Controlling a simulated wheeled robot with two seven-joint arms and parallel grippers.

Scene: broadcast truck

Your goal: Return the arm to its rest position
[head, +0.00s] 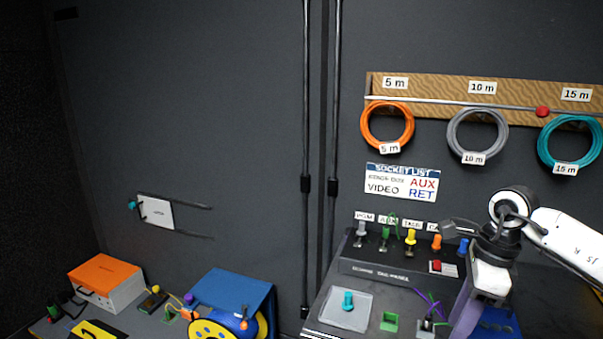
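My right arm comes in from the right edge, white with black joints, and bends down over the desk. My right gripper (482,305) points down over the right part of the sloped desk panel (375,270). Its fingertips are partly cut off or hidden at the lower edge, so I cannot tell whether it is open or holds anything. A blue patch (500,322) shows beside it. My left arm and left gripper are not in view.
Orange (366,136), grey (452,136) and teal (544,146) cable coils hang on a wall board. Coloured plugs (410,237) line the panel's back. At left are an orange-topped box (106,272) and a blue case (232,287). Two black poles stand mid-wall.

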